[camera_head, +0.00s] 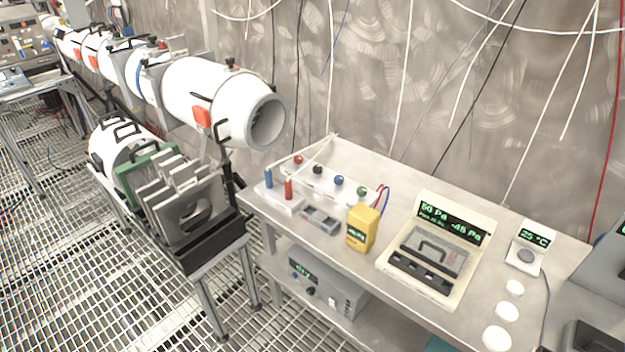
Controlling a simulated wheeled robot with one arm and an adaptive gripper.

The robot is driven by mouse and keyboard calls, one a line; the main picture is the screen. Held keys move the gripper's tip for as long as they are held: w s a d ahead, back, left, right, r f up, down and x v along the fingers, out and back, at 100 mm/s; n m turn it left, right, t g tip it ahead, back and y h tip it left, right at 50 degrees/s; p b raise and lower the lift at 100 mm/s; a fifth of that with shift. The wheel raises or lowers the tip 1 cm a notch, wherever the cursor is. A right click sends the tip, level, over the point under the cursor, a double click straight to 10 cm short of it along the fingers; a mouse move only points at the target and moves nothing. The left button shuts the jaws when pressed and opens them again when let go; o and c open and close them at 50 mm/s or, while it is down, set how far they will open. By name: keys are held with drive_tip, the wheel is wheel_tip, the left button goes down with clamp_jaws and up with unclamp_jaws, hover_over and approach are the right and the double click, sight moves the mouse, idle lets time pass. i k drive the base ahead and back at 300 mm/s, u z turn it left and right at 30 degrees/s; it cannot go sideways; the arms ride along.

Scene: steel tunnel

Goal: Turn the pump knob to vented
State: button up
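A grey box (328,287) stands on the shelf under the bench. Its front has a small lit green display (301,270), which seems to read "dry", and small dark knobs (310,291). It may be the pump, but I see no readable label that says so. The knob's pointer and any "vented" mark are too small to make out. My gripper is not recognisable in this view.
The bench (395,187) carries a yellow meter (362,230), a pressure readout (448,222) and a 25 °C display (533,236). A rack of grey plates (185,200) stands left of the bench. Grated floor (110,290) is open at lower left.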

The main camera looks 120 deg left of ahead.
sight(361, 190)
drive_tip(key=u, duration=4.35)
drive_tip(key=i, duration=1.15)
drive_tip(key=z, duration=0.4)
